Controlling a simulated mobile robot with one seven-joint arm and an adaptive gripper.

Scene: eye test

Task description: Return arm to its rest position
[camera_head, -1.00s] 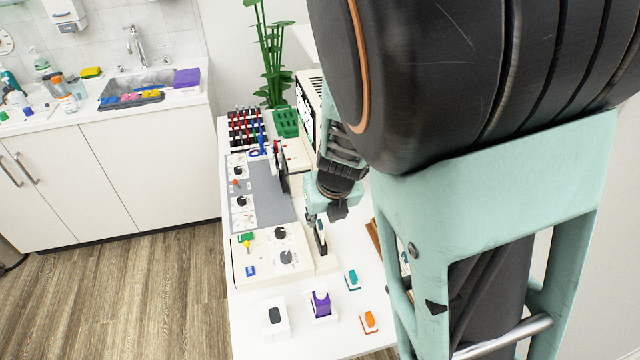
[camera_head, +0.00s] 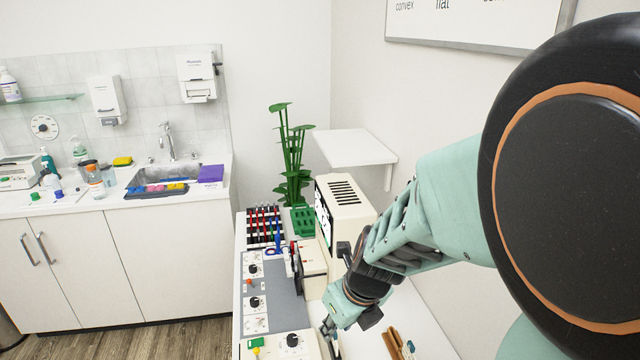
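My arm, pale green with black joints, fills the right side of the head camera view and reaches left over the white table (camera_head: 418,308). My gripper (camera_head: 330,328) is low in the view, tilted down and left, beside the right edge of the beige control panel. Its fingers are small and partly hidden by its own body, so I cannot tell whether they are apart or holding anything.
A beige box with a screen (camera_head: 345,207) stands behind my gripper. A red-and-blue rack (camera_head: 262,228), a green rack (camera_head: 303,221) and a plant (camera_head: 291,150) are further back. A wall shelf (camera_head: 355,147) is above. The sink counter (camera_head: 110,203) is at left.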

